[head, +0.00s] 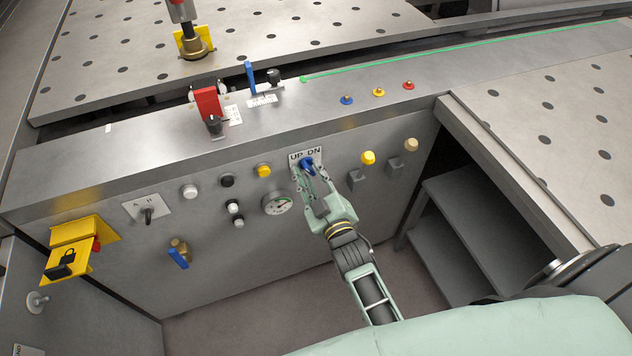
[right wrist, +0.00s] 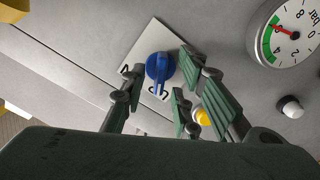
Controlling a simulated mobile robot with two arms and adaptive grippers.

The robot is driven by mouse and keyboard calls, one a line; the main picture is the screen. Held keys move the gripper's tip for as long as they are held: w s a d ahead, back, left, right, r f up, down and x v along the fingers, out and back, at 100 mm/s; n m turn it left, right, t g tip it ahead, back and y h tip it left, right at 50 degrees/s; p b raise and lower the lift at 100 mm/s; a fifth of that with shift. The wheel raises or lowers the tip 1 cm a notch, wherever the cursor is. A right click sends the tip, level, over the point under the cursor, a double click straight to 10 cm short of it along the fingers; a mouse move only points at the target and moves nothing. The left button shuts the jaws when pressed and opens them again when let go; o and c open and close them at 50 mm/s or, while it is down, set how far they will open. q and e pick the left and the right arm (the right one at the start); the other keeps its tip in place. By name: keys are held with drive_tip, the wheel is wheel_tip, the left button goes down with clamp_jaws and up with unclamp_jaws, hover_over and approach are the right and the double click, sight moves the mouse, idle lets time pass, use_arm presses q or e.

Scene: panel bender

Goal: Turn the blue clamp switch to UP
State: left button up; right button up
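The blue clamp switch (head: 307,164) sits on a white plate marked UP and DN (head: 304,154) on the front panel. It shows larger in the right wrist view (right wrist: 159,68), as a round blue knob with a raised grip. I cannot tell for sure which label it points to. My right gripper (head: 307,175) is at the switch, its green and dark fingers partly covering it in the head view. In the right wrist view the fingers (right wrist: 160,75) are spread on both sides of the knob, with small gaps visible. My left gripper is out of view.
A pressure gauge (head: 278,203), a yellow button (head: 264,170) and a yellow knob (head: 368,158) are close around the switch. A blue-handled valve (head: 178,252) is lower left. A red switch (head: 207,104) and blue lever (head: 250,77) stand on the ledge above.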

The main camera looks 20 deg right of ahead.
drive_tip(key=s, duration=1.2)
drive_tip(key=shift+d, duration=0.1)
idle(1.5)
